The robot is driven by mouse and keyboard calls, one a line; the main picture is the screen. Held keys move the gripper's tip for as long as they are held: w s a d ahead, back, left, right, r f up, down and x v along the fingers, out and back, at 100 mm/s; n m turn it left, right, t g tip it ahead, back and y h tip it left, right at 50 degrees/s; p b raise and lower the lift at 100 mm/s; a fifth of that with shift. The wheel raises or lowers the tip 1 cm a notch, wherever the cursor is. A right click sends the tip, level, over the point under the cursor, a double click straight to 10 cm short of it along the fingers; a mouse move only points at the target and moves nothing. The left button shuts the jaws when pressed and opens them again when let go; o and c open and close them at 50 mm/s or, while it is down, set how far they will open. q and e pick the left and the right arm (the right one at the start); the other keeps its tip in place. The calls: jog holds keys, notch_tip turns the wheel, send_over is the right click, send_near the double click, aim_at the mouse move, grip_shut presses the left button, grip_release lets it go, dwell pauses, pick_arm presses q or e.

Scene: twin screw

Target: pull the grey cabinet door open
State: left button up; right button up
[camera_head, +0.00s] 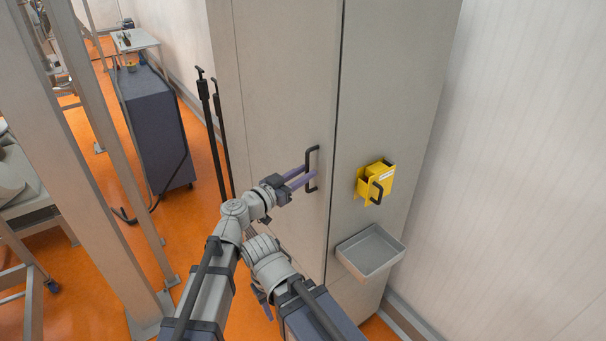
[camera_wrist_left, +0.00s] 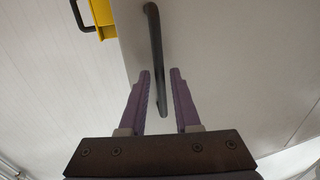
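The grey cabinet door (camera_head: 285,90) is the tall left panel of the cabinet and looks shut, with a thin dark seam on its right side. Its black bar handle (camera_head: 317,153) stands upright near that seam. My left gripper (camera_head: 309,176) is at the lower half of the handle. In the left wrist view, its purple fingers (camera_wrist_left: 160,72) are apart, one on each side of the handle (camera_wrist_left: 155,45). Gaps show between the fingers and the bar. My right arm is folded low in the head view, and its gripper does not show clearly.
A yellow holder (camera_head: 375,182) with a black handle and a grey tray (camera_head: 370,250) stick out from the panel right of the door. Two black poles (camera_head: 216,130) stand at the cabinet's left. A dark cart (camera_head: 155,125) and metal posts are further left, with orange floor between.

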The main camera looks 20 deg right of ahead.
pick_arm(q)
grip_shut()
dwell(1.1)
